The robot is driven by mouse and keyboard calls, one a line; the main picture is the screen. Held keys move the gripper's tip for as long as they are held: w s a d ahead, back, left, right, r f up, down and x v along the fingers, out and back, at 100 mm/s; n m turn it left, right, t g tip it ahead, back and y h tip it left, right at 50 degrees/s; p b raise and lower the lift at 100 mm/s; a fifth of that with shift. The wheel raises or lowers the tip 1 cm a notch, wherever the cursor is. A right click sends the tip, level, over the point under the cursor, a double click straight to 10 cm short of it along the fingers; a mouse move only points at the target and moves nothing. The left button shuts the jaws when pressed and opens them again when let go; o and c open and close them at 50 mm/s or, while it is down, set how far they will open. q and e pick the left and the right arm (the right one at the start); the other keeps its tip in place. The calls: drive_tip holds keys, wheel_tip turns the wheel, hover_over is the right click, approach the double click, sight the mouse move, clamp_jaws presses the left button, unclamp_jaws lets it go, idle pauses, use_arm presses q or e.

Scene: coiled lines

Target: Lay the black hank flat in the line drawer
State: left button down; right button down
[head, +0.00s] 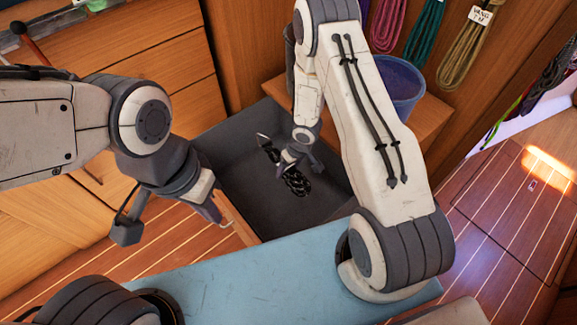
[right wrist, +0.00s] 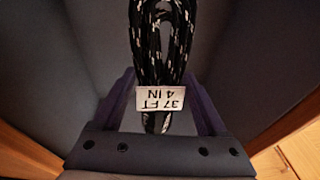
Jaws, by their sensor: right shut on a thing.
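The black hank (head: 296,183), flecked with white, is inside the open grey line drawer (head: 240,183). I cannot tell whether the hank touches the drawer floor. My left gripper (head: 168,222) is open and empty, with one finger close to the drawer's wooden front (head: 236,218).
A blue bucket (head: 402,88) stands on a wooden ledge behind the drawer. Pink (head: 387,22), teal (head: 424,35) and olive (head: 465,50) hanks hang on the wall. A blue-grey surface (head: 250,283) lies in front of the drawer. Wooden drawer fronts (head: 170,65) are at left.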

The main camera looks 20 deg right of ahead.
sight(294, 170)
drive_tip(key=s+d+b+x, duration=0.1)
drive_tip(key=b+x, duration=0.4)
drive_tip(key=x, duration=0.3)
drive_tip(key=shift+d+f, duration=0.2)
drive_tip(key=shift+f, duration=0.05)
unclamp_jaws()
drive_tip(key=shift+s, duration=0.1)
drive_tip(key=p+v, duration=0.5)
drive_tip(key=v, duration=0.5)
drive_tip(key=shift+r, duration=0.25)
